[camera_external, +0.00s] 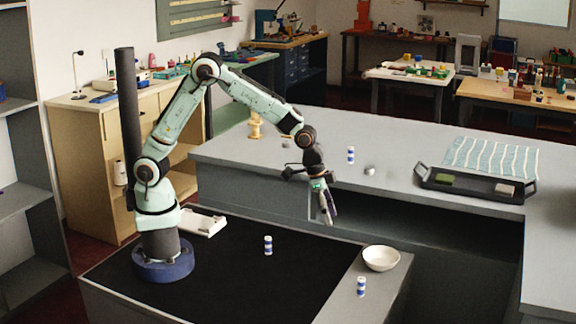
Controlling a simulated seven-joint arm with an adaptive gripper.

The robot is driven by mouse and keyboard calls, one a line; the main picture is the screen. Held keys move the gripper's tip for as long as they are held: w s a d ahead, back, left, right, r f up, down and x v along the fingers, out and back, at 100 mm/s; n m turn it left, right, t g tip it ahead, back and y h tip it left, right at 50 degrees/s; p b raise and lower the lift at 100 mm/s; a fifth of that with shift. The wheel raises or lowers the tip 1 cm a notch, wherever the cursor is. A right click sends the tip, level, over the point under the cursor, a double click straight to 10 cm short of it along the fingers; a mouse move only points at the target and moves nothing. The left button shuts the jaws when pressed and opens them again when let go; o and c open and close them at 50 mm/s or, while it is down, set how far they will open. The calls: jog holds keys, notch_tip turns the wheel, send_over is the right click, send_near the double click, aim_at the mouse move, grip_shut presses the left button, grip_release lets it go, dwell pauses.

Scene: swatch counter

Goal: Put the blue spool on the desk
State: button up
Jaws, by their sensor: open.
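Three small blue-and-white spools stand upright. One spool (268,245) is on the black top (215,285) in front of my base. Another spool (361,287) is on the grey strip at the right end of that top, near the bowl. A third spool (350,155) is on the long grey counter (250,165). My gripper (327,208) is open and points down near the counter's front edge, apart from all three spools. Nothing shows between its fingers, though they are small in this view. I cannot tell which surface is the desk.
A white bowl (381,258) sits on the grey strip. A white tray (203,222) lies beside my base. The counter holds a wooden spool-like piece (255,126), a small grey object (370,170), a dark tray (470,186) and striped cloth (492,157). Much of the black top is clear.

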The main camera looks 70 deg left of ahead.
jog(key=s+a+r+n+y, duration=0.1)
jog(key=s+a+r+n, duration=0.2)
jog(key=s+a+r, duration=0.55)
jog(key=s+a+n+g+y, duration=0.1)
jog(key=s+a+n, duration=0.1)
jog(key=s+a, duration=0.4)
jog(key=s+a+n+g+y, duration=0.1)
jog(key=s+a, duration=0.4)
jog(key=s, duration=0.7)
jog(key=shift+s+a+f+n+g, duration=0.25)
jog(key=shift+a+n+g, duration=0.2)
jog(key=shift+n, duration=0.65)
